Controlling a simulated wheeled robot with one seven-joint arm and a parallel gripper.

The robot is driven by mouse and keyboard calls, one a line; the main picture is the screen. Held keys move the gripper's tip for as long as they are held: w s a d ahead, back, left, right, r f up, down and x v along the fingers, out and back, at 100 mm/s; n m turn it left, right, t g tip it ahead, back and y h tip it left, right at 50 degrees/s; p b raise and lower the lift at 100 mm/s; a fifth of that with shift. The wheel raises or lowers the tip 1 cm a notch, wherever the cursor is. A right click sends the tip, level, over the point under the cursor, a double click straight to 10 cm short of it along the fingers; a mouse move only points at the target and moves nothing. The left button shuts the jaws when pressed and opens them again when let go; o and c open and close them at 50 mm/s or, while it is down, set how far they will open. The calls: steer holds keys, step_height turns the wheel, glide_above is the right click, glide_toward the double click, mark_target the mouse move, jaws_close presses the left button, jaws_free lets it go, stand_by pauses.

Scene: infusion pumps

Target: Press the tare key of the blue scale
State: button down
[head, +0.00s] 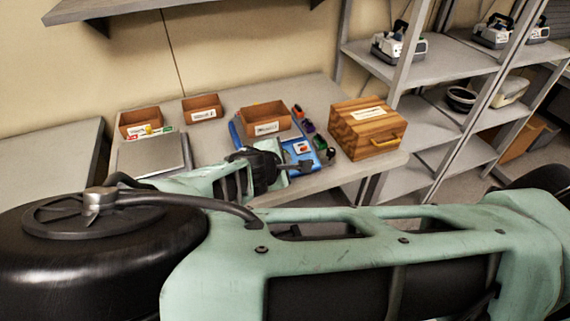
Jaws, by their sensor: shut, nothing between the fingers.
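A blue device (297,148), which looks like the blue scale, lies on the table right of centre in the head view. A pale panel with a small red spot shows on it. My gripper (310,164) is shut and empty, its dark fingers pointing right at the device's near side. The gripper and wrist cover part of the device. I cannot make out the tare key, nor tell whether the fingertips touch the device or hover above it.
A wooden box (366,127) with a yellow handle stands right of the device. Small coloured items (308,126) lie behind it. Labelled brown bins (265,118) stand along the back. A flat grey-topped object (152,155) is at left. Metal shelves (435,68) stand at right.

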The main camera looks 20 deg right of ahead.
steer(key=shift+s+r+p, duration=0.15)
steer(key=shift+r+p, duration=0.25)
steer(key=shift+r, duration=0.2)
steer(key=shift+s+r+p, duration=0.15)
steer(key=shift+r+p, duration=0.2)
steer(key=shift+r, duration=0.25)
